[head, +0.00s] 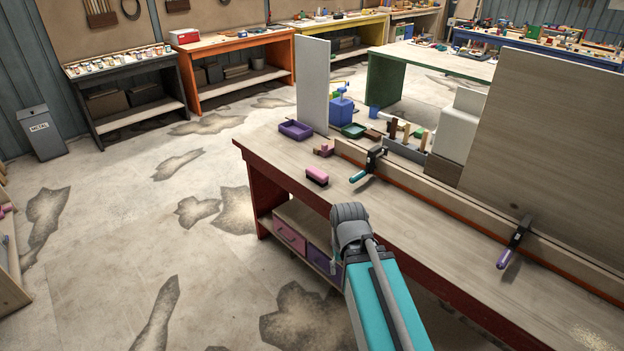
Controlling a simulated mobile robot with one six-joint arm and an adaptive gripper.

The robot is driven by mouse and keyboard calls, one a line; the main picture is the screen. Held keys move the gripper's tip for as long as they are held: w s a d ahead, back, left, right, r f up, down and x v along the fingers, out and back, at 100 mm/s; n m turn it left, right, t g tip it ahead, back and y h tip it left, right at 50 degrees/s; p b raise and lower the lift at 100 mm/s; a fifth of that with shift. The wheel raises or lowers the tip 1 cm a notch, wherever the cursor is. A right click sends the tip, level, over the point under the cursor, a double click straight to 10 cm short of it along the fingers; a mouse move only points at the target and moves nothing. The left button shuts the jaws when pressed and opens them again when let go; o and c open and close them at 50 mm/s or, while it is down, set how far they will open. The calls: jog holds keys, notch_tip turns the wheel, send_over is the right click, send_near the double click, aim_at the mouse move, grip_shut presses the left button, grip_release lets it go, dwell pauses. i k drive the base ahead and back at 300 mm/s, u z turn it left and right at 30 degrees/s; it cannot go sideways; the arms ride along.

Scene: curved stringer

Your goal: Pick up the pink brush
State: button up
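The pink brush (317,175) lies on the near left part of the wooden workbench top (278,150), close to its front edge. It looks like a small pink block with a darker underside. My arm, teal with a grey joint, reaches up from the bottom of the head view in front of the bench. My gripper does not show, and the brush is clear of the visible part of my arm.
A pink-purple item (324,149) lies behind the brush.

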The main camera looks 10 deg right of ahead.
aim_at(318, 177)
jog(key=z, duration=0.1)
jog(key=i, duration=0.95)
jog(key=u, duration=0.05)
